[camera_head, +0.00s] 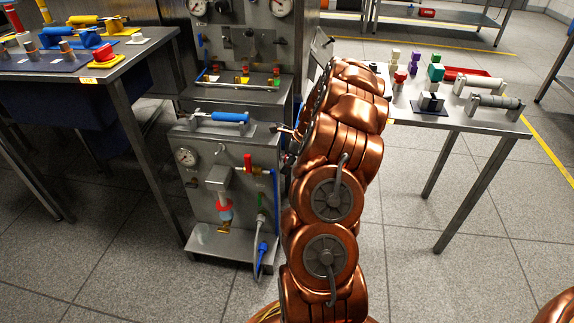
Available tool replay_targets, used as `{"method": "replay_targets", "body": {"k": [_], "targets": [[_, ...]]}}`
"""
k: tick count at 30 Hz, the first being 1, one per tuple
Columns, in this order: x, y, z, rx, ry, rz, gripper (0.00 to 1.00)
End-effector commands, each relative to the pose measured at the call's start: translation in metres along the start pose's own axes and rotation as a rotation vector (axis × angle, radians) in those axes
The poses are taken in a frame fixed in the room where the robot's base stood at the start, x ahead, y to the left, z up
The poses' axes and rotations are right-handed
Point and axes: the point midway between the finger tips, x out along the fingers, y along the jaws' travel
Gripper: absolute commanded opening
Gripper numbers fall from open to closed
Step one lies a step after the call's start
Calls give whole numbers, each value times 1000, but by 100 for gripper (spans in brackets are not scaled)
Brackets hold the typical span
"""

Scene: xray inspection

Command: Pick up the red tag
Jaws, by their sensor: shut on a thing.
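My copper arm rises through the middle of the view and covers most of my gripper (286,142). Only small dark finger parts show at the arm's left edge, beside the right side of the grey steel test unit (233,150). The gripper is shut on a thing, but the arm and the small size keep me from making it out. I cannot pick out a red tag with certainty. A red valve handle (248,163) stands on the unit's lower front, left of the gripper. Small red, green and yellow pieces (245,77) sit on its upper ledge.
A blue-handled bar (230,117) lies on the unit's middle shelf. A left table (120,62) carries blue, yellow and red parts. A right table (470,117) holds coloured blocks, a red tray (480,76) and grey cylinders. Tiled floor is open between the unit and right table.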

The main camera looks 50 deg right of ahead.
Motion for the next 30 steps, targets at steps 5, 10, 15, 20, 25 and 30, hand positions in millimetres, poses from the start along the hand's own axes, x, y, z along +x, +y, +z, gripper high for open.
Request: {"method": "replay_targets", "body": {"k": [5, 10, 15, 20, 25, 30], "targets": [[-9, 0, 3, 0, 0, 0, 27], [-20, 0, -8, 4, -1, 0, 27], [-35, -1, -32, 3, -1, -3, 27], [-70, -1, -15, -1, 0, -4, 27], [-111, 0, 3, -1, -1, -4, 27], [-140, -1, 15, -1, 0, -4, 27]]}}
